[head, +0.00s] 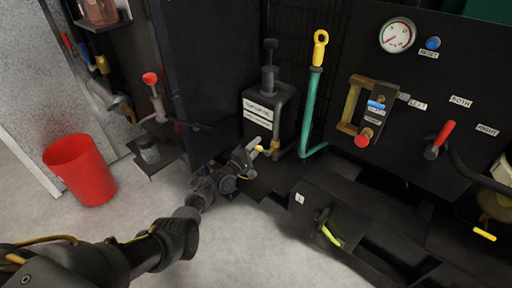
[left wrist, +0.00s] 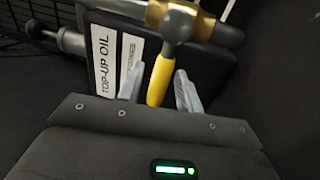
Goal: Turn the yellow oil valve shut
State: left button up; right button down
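The yellow oil valve lever (left wrist: 160,80) hangs from a dark round pivot on a brass pipe in the left wrist view. In the head view its yellow end (head: 259,149) shows small at the front of a black box labelled top-up oil (head: 270,112). My left gripper (head: 249,147) reaches the lever from the lower left. In the left wrist view its two fingers (left wrist: 158,90) stand apart, one on each side of the lever, with narrow gaps, so it looks open. My right gripper is not in view.
A green pipe with a yellow ring handle (head: 320,45) rises right of the box. A panel with a gauge (head: 397,35), red knob (head: 362,139) and red lever (head: 444,134) is farther right. A yellow-green lever (head: 330,236) is low. A red bin (head: 80,170) stands left on open floor.

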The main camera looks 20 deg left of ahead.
pick_arm(q)
jog(key=shift+o, duration=0.2)
jog(key=shift+s, duration=0.1)
jog(key=shift+s+a, duration=0.15)
jog(key=shift+s, duration=0.15)
jog(key=p+v, duration=0.3)
jog(key=v, duration=0.7)
jog(key=shift+f, duration=0.15)
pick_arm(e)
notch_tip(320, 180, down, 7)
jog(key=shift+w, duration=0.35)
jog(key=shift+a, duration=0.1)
